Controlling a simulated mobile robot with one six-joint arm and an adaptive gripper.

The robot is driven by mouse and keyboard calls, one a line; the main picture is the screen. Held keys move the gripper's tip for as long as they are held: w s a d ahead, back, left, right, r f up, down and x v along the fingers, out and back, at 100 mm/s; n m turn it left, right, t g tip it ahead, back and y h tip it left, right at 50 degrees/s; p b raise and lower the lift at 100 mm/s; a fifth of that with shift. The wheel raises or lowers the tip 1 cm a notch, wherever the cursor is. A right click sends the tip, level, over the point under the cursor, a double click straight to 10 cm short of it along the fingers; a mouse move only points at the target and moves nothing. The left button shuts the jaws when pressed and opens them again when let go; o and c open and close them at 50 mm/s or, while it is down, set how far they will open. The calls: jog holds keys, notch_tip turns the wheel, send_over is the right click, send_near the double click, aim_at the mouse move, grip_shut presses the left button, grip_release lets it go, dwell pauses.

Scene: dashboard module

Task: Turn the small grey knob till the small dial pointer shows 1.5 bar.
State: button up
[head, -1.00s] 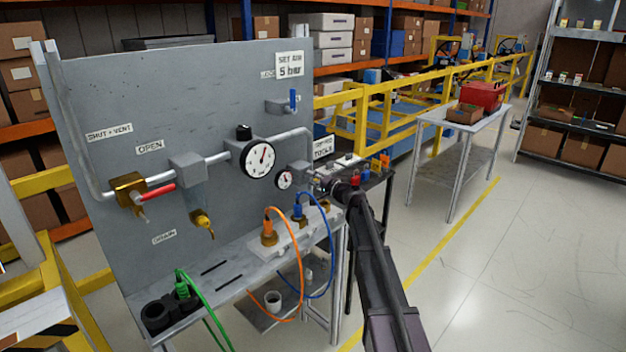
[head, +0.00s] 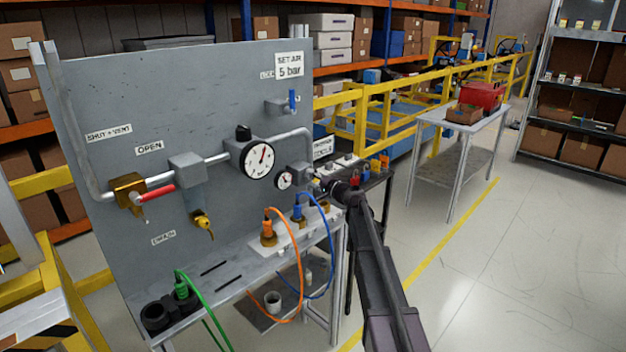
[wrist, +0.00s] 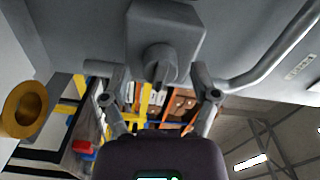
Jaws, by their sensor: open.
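The small grey knob (wrist: 160,62) sticks out of a grey block on the panel in the wrist view, with a dark slot or mark on its lower edge. My gripper (wrist: 160,97) is open, one finger on each side below the knob and apart from it, with nothing between them. In the head view my gripper (head: 322,185) is at the panel's right edge, beside the small dial (head: 284,180). The small dial is white with a dark rim; its pointer is too small to read. The knob's face cannot be made out in the head view.
A larger dial (head: 258,159) sits up left of the small one, on the grey pipe. A red-handled brass valve (head: 130,192) is at the left. Orange (head: 300,270) and blue (head: 331,250) hoses loop below my gripper. A black tool stand (head: 372,182) is close behind my arm.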

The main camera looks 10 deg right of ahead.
jog(key=v, duration=1.2)
dwell(0.4)
jog(key=s+a+f+n+g+h, duration=0.2)
jog(key=s+a+f+g, duration=0.25)
jog(key=s, duration=0.45)
jog(key=s+a+f+n+g+h, duration=0.2)
jog(key=s+a+f+n+g, duration=0.15)
jog(key=s+f, duration=0.35)
jog(key=s+a+f+n+g+h, duration=0.25)
jog(key=s+f+g, duration=0.2)
jog(key=s, duration=0.55)
jog(key=s+d+f+g+h, duration=0.1)
jog(key=s+h, duration=0.1)
jog(key=s, duration=0.3)
jog(key=s+d+f+g+h, duration=0.1)
jog(key=s+d+f+h, duration=0.1)
jog(key=s, duration=0.2)
notch_tip(320, 180, up, 14)
jog(key=p, duration=1.3)
jog(key=shift+s, duration=0.3)
